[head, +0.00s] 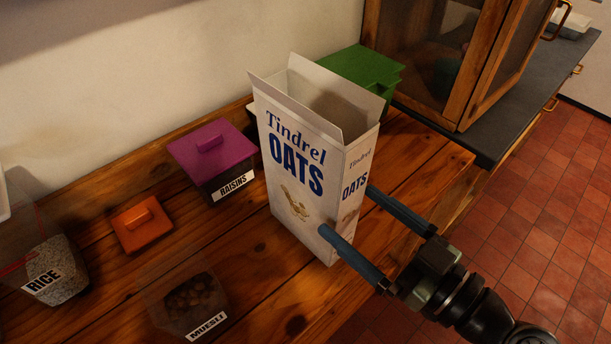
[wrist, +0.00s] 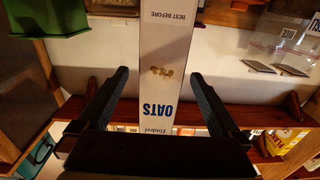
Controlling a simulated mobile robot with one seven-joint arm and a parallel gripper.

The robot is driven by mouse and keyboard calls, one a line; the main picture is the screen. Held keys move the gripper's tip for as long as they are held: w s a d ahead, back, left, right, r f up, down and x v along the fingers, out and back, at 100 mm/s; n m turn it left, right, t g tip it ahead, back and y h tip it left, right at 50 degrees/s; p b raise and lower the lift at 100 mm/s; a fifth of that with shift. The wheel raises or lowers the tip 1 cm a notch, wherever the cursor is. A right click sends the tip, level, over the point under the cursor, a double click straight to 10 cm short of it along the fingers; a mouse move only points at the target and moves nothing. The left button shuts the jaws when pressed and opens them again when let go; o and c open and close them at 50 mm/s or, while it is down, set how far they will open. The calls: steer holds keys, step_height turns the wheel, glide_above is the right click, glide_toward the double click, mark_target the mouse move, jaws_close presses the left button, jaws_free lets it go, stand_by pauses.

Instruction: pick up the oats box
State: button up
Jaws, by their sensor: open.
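The oats box (head: 297,172) is a tall white carton with blue lettering and open top flaps. It stands upright on the wooden shelf near its front edge in the head view. In the wrist view the box's narrow side (wrist: 167,62) lies between the two spread fingers (wrist: 160,85), with a gap visible on each side.
Left of the box are a purple-lidded raisins container (head: 212,158), an orange lid (head: 141,224), a muesli container (head: 190,300) and a rice container (head: 45,270). A green container (head: 362,68) stands behind the box, near a wooden cabinet (head: 440,50). Red floor tiles (head: 545,220) lie right.

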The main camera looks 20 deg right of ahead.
mark_target(312, 182)
steer(key=p+x, duration=0.1)
steer(key=x, duration=0.8)
steer(key=shift+a+f+p, duration=0.15)
steer(key=shift+p, duration=0.2)
steer(key=c, duration=1.6)
